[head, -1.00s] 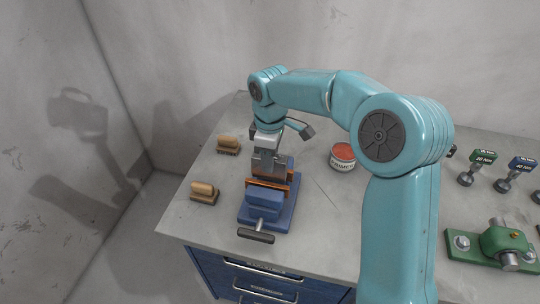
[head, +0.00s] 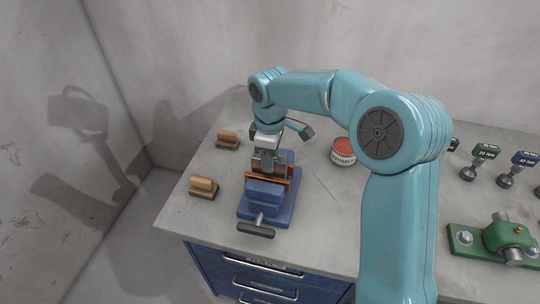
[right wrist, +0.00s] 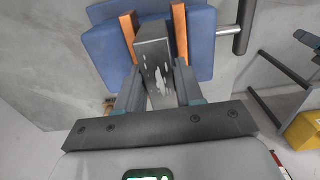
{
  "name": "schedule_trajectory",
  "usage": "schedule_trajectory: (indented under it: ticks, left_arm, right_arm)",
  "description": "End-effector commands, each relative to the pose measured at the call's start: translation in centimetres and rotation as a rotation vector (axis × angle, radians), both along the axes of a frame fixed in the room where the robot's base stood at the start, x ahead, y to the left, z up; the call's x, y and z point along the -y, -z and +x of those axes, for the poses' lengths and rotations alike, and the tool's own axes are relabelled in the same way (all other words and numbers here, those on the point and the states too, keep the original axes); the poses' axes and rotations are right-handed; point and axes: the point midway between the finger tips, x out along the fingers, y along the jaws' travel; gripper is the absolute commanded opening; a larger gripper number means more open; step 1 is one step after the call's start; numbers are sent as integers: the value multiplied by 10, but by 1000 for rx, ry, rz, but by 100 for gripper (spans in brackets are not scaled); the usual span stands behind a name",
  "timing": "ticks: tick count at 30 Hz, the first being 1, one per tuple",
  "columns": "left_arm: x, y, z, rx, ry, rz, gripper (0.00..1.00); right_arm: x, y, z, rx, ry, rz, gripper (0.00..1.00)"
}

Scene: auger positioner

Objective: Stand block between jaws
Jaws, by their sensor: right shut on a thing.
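A blue vise (head: 282,211) with orange jaw pads stands near the front left of the bench, its jaws apart. My right gripper (head: 266,162) is over the vise, pointing down. In the right wrist view my right gripper (right wrist: 158,92) is shut on a grey metal block (right wrist: 154,62) with a worn, pale-patched face. The block's far end lies between the two orange pads (right wrist: 180,32); I cannot tell whether it touches them or the vise bed. In the head view the block is mostly hidden by the gripper and jaws. My left gripper is not in view.
Two wooden brushes (head: 203,187) (head: 228,140) lie left of the vise. A red-topped tin (head: 343,151) stands to its right. A green fixture (head: 506,243) and labelled knobs (head: 485,153) are at far right. The vise handle (head: 256,230) projects toward the front edge.

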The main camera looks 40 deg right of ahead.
Motion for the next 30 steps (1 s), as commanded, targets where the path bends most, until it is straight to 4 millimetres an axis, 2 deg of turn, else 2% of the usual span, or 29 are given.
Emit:
schedule_trajectory:
  ticks: [17,18,20,21,30]
  left_arm:
    - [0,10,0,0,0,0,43]
    - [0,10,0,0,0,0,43]
    - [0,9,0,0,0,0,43]
    - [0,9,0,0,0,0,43]
    - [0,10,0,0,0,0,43]
  right_arm:
    - [0,13,1,5,1,-1,0]
    - [0,12,1,6,1,0,43]
    - [0,12,1,5,1,-1,62]
    - [0,12,1,4,1,0,66]
    - [0,13,0,-2,0,-1,66]
